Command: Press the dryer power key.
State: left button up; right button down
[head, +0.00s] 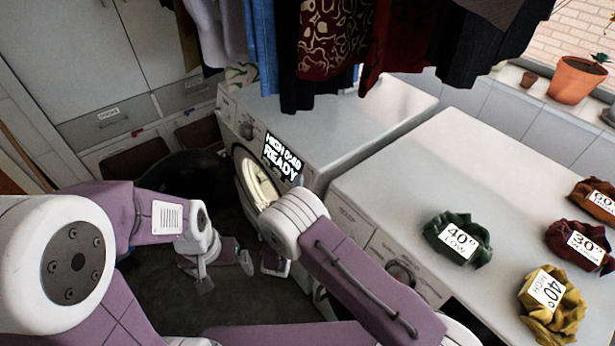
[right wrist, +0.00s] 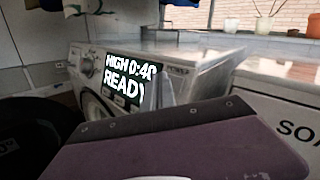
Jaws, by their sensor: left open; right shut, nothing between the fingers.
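The dryer (head: 330,140) is the white front-loader on the left, with a lit display (head: 282,158) reading HIGH 0:40 READY. My left gripper (head: 220,262) is open and empty, low in front of the dryer. My right gripper (head: 298,182) is shut and empty, close to the dryer's front by the display; my own arm hides most of it. I cannot tell whether it touches the panel.
A second white machine (head: 400,180) stands to the right, with green (head: 458,238), yellow (head: 552,305) and other labelled cloth bundles on top. Clothes (head: 340,40) hang above the dryer. The dryer's round door (head: 255,178) is at its front. A potted plant (head: 575,80) stands on the sill.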

jog(key=shift+w+d+f, duration=0.15)
jog(key=shift+w+d, duration=0.1)
jog(key=shift+d, duration=0.1)
jog(key=shift+w+d+f, duration=0.1)
jog(key=shift+w+d, duration=0.1)
jog(key=shift+d, duration=0.1)
dwell(0.7)
jog(key=shift+a, duration=0.15)
jog(key=shift+s+a+r, duration=0.25)
jog(key=shift+s+a, duration=0.2)
jog(key=shift+a, duration=0.05)
jog(key=s+a, duration=0.1)
jog(key=s+a+r, duration=0.1)
jog(key=a, duration=0.2)
jog(key=shift+s+r, duration=0.4)
